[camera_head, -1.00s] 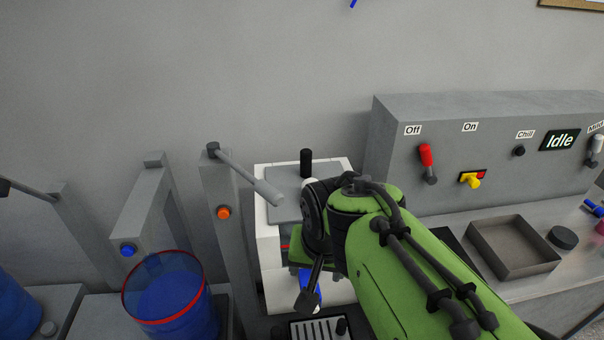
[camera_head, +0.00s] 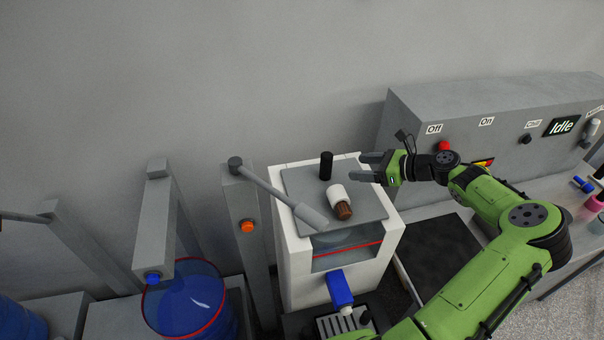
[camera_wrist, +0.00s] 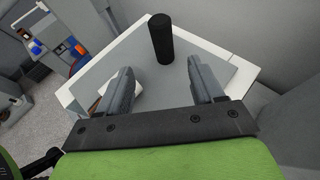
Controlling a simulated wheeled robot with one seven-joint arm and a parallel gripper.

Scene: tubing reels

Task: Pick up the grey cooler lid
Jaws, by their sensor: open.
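The grey cooler lid (camera_head: 299,184) lies flat on top of the white cooler (camera_head: 291,262). An upright black handle (camera_head: 326,166) stands near its back edge; it also shows in the wrist view (camera_wrist: 162,40). A white bottle with a brown end (camera_head: 337,197) lies on the lid in front of the handle. My gripper (camera_head: 365,167) is open and empty over the lid's right side, fingers pointing left toward the handle. In the wrist view the handle appears beyond the gap between the fingertips (camera_wrist: 160,68), apart from them. The left finger partly hides the bottle there.
A grey lever arm (camera_head: 275,190) reaches from a post with an orange button (camera_head: 247,226) to the lid's front edge. A blue tap (camera_head: 339,288) sits on the cooler's front. A control panel (camera_head: 480,110) stands right, behind my arm. A blue tub (camera_head: 190,305) is left.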

